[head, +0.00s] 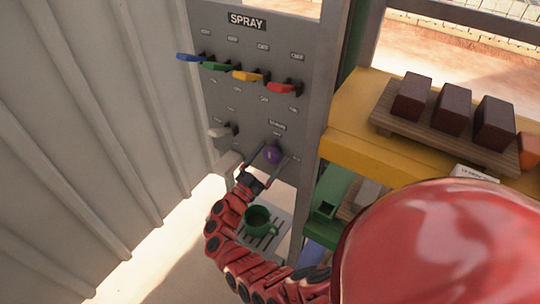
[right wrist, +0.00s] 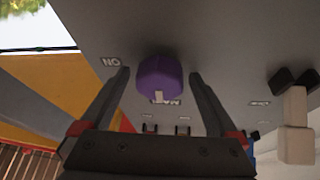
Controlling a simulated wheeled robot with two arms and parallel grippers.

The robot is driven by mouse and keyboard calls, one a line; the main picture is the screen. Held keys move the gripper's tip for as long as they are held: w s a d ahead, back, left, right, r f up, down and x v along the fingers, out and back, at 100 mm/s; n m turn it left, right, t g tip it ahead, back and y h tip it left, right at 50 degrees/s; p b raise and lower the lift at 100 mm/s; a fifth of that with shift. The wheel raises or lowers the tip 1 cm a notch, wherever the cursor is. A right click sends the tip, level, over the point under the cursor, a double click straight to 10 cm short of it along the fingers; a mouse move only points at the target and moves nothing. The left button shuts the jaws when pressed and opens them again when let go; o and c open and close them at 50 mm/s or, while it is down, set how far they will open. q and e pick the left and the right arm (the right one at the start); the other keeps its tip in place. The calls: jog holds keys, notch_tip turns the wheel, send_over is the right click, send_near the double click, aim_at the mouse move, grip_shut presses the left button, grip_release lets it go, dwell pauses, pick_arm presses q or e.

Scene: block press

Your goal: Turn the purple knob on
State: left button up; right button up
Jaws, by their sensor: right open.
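The purple knob (head: 272,154) is on the lower part of the grey SPRAY panel (head: 232,106). In the right wrist view the purple knob (right wrist: 160,77) has a white mark that points down in the picture, at a partly hidden label. A label (right wrist: 110,62) to its left appears to read ON, upside down. My right gripper (head: 271,156) is open, with one finger on each side of the knob. In the right wrist view gaps show between the knob and the fingers (right wrist: 159,76). My left gripper is not in view.
Blue (head: 188,57), green (head: 214,66), yellow (head: 249,76) and red (head: 283,88) levers stick out above the knob. A pale handle (head: 218,132) is to its left. A green mug (head: 259,222) stands below. A yellow shelf (head: 350,145) with bricks is at the right.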

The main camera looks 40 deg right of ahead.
jog(key=c, duration=1.4)
jog(key=shift+o, duration=0.2)
jog(key=shift+f+m+g+b, duration=0.25)
jog(key=shift+m+g+b, duration=0.35)
jog(key=shift+m+b, duration=0.35)
jog(key=m+g+y+b, duration=0.1)
jog(key=m+b, duration=0.3)
jog(key=m+g+y+b, duration=0.1)
jog(key=m+g+b, duration=0.1)
jog(key=m+b, duration=0.3)
jog(key=m+g+y+b, duration=0.1)
jog(key=m+g+b, duration=0.1)
jog(key=m+b, duration=0.3)
jog(key=shift+m, duration=0.25)
jog(key=shift+r+m+y+b, duration=0.2)
jog(key=shift+m+y+b, duration=0.8)
jog(key=shift+m+b, duration=0.85)
jog(key=o, duration=1.4)
jog(key=shift+r, duration=0.1)
jog(key=shift+c, duration=0.2)
jog(key=shift+a, duration=0.1)
